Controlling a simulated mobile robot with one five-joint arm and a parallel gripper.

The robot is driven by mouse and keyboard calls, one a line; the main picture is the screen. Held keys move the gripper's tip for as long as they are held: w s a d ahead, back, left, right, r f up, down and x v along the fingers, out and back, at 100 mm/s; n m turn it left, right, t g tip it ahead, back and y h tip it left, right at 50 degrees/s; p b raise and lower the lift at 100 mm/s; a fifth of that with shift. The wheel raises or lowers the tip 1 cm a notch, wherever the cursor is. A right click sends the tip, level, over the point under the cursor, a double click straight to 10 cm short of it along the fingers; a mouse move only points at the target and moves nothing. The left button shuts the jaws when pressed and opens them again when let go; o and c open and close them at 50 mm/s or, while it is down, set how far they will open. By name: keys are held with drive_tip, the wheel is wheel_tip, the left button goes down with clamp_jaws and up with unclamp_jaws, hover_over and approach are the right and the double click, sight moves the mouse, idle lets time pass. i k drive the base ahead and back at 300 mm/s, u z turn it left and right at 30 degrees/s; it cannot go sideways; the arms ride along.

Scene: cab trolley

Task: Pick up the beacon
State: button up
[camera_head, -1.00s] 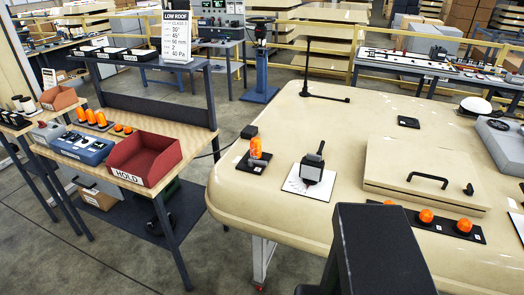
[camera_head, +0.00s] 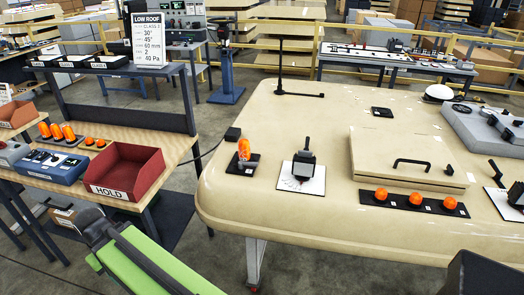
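An orange beacon (camera_head: 244,149) stands on a black base plate (camera_head: 247,168) near the left edge of the cream cab roof (camera_head: 320,225). Several more orange beacons stand on the wooden bench at left, among them a tall one (camera_head: 56,131). Three low orange domes (camera_head: 415,199) sit in a row on a black strip on the roof. The task does not say which beacon is meant. A green link of my arm (camera_head: 150,265) with a dark end shows at bottom left, apart from the beacons. No gripper fingers can be made out.
A red HOLD bin (camera_head: 124,172) and a blue box (camera_head: 52,165) are on the bench. A dark device on a white plate (camera_head: 303,172) stands right of the roof beacon. A hatch with a handle (camera_head: 400,150) and a black rod (camera_head: 281,70) also rise from the roof.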

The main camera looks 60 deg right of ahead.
sight(244, 149)
drive_tip(key=u, duration=0.05)
drive_tip(key=i, duration=1)
drive_tip(key=z, duration=0.05)
